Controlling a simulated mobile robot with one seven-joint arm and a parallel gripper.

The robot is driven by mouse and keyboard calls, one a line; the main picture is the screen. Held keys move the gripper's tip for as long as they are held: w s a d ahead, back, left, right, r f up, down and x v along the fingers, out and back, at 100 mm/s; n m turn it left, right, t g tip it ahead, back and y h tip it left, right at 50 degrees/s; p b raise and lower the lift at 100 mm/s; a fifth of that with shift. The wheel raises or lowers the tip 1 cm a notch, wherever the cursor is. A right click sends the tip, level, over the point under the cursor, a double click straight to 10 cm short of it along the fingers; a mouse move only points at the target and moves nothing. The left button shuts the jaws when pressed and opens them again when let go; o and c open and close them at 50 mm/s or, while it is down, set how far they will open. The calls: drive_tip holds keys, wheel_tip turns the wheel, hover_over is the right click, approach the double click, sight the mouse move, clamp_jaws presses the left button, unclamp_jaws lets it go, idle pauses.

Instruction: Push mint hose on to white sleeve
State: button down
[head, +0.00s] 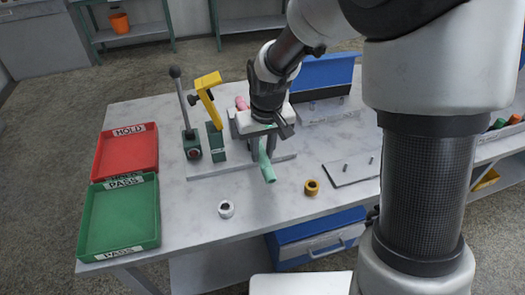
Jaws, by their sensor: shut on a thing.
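The mint hose (268,172) is a short tube between the fingers of my gripper (262,152). My gripper points down and is shut on the hose. The hose's lower end sticks out below the fingers, tilted toward the front right. Its upper part is hidden by the gripper and wrist. The white sleeve (226,210) is a small ring with a dark bore, near the table's front edge. It stands apart from the hose, to its front left.
An orange-yellow ring (311,187) lies right of the hose. A plate with pegs (350,170) is further right. A lever (188,125) and a yellow-topped stand (213,130) rise left of my gripper. Red (98,168) and green (84,230) trays lie at left. A pink piece (242,103) is behind.

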sight(265, 162)
drive_tip(key=c, duration=1.4)
unclamp_jaws()
drive_tip(key=shift+w, duration=0.15)
drive_tip(key=shift+c, duration=0.2)
wheel_tip(265, 162, up, 17)
drive_tip(key=s+p, duration=0.3)
drive_tip(key=shift+d+r, duration=0.15)
drive_tip(key=shift+d, duration=0.25)
drive_tip(key=s+d+r+m+t+p, duration=0.3)
drive_tip(key=s+d+r+p, duration=0.8)
drive_tip(key=s+r, duration=0.4)
drive_tip(key=shift+s+d+r+m+t+h+p, duration=0.25)
drive_tip(key=shift+s+d+m+t+h+p, duration=0.05)
drive_tip(key=shift+s+d, duration=0.5)
